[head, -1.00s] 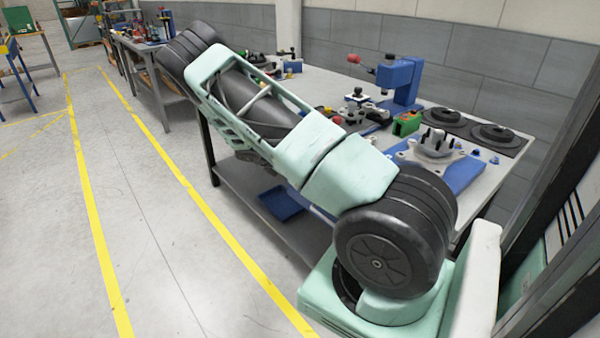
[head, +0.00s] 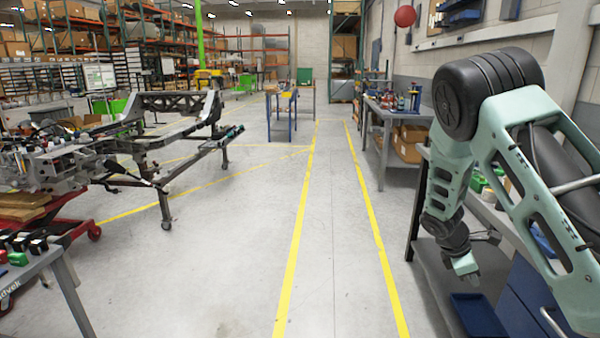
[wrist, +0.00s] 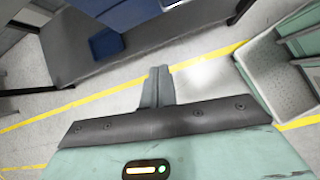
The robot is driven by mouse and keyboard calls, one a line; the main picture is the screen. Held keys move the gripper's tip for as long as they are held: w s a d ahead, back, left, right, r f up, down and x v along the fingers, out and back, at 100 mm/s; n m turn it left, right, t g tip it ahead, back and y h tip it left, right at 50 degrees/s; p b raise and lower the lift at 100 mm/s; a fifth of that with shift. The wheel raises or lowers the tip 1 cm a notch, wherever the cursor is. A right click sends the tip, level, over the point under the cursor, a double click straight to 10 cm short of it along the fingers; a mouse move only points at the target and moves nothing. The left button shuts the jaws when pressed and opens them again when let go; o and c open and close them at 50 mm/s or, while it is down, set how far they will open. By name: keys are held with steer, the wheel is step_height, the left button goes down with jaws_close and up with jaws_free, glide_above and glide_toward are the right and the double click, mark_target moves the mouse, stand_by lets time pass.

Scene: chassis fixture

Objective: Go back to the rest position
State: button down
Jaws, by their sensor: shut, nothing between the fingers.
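My arm is folded at the right of the head view, its upper joint high and its forearm hanging down. My gripper (head: 470,274) hangs at the low end of the forearm, in front of the workbench and above floor level. In the wrist view its two grey fingers (wrist: 157,86) are together with nothing between them. No object is held.
The workbench (head: 428,262) with a blue bin (head: 478,316) on its lower shelf is close beside my arm. A metal chassis frame (head: 165,140) stands at the left. The floor aisle between yellow lines (head: 335,220) is clear.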

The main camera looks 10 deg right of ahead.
steer(key=s+a+r+m+t+y, duration=0.1)
steer(key=s+a+r+y, duration=0.15)
steer(key=a, duration=0.75)
steer(key=s+a+r+m+y, duration=0.1)
steer(key=s+a+r, duration=0.25)
steer(key=a, duration=0.55)
steer(key=s+a+r+m+t+y, duration=0.15)
steer(key=a+r, duration=0.25)
steer(key=a, duration=0.6)
steer(key=s+a+r+m+y, duration=0.1)
steer(key=s+a+r, duration=0.2)
steer(key=s, duration=0.6)
steer(key=s+a+r+y, duration=0.1)
steer(key=s+a+r, duration=0.2)
steer(key=s+a, duration=0.4)
steer(key=s+g, duration=0.1)
steer(key=s, duration=0.2)
steer(key=shift+a+m, duration=0.2)
steer(key=shift+m, duration=0.15)
steer(key=shift+d, duration=0.1)
